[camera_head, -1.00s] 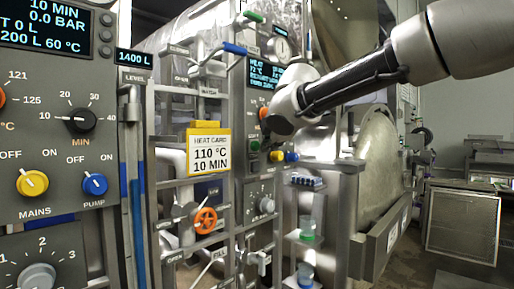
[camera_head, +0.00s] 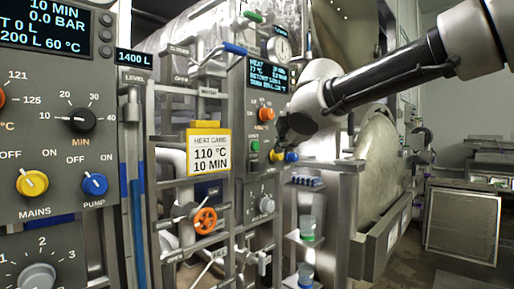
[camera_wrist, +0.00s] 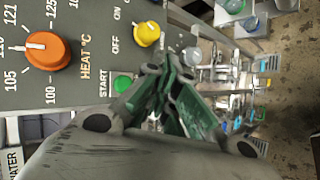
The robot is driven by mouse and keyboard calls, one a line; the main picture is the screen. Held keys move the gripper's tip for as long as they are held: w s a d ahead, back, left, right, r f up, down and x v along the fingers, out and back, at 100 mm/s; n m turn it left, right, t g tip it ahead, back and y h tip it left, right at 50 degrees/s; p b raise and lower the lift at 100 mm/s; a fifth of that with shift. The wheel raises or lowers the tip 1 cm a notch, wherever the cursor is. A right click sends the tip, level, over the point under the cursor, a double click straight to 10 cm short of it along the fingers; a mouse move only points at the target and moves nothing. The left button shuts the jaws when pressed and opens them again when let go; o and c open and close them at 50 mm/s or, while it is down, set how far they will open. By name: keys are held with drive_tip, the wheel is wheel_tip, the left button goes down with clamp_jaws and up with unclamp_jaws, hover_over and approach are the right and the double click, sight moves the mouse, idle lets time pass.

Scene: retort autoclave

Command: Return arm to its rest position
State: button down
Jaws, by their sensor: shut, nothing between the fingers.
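My gripper (camera_wrist: 168,85) is shut with nothing between its fingers in the wrist view. It hangs in front of the heat panel, close to the green START button (camera_wrist: 123,83), the yellow OFF/ON knob (camera_wrist: 146,34) and the orange HEAT °C knob (camera_wrist: 45,48). I cannot tell from this view whether it touches the panel. In the head view my arm (camera_head: 385,77) reaches in from the upper right, and the wrist end covers part of the area beside the heat panel (camera_head: 262,140). The fingers are dark and hard to make out there.
The heat card (camera_head: 209,150) hangs on the rails at the middle. An orange valve wheel (camera_head: 205,220) sits below it. The large vessel door (camera_head: 378,165) stands right of the panel. A stand with small cups (camera_head: 307,228) is below my wrist. Floor space shows at right.

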idle(0.3)
drive_tip(key=s+d+f+m+g+h, duration=0.2)
drive_tip(key=s+d+f+m+g, duration=0.1)
drive_tip(key=s+d+f+m, duration=0.45)
drive_tip(key=s+d+f+m+g+h, duration=0.2)
drive_tip(key=s+d+f+m, duration=0.3)
drive_tip(key=d+f, duration=0.45)
drive_tip(key=s+d+f+m, duration=0.2)
drive_tip(key=s+d+m, duration=0.3)
drive_tip(key=s+d, duration=0.4)
drive_tip(key=s+d+f+m+g, duration=0.1)
drive_tip(key=s+d+f+m, duration=0.2)
drive_tip(key=s+d+m, duration=0.2)
drive_tip(key=s+d, duration=0.3)
drive_tip(key=shift+s+d+g, duration=0.3)
drive_tip(key=shift+s+d, duration=0.05)
drive_tip(key=shift+d, duration=0.05)
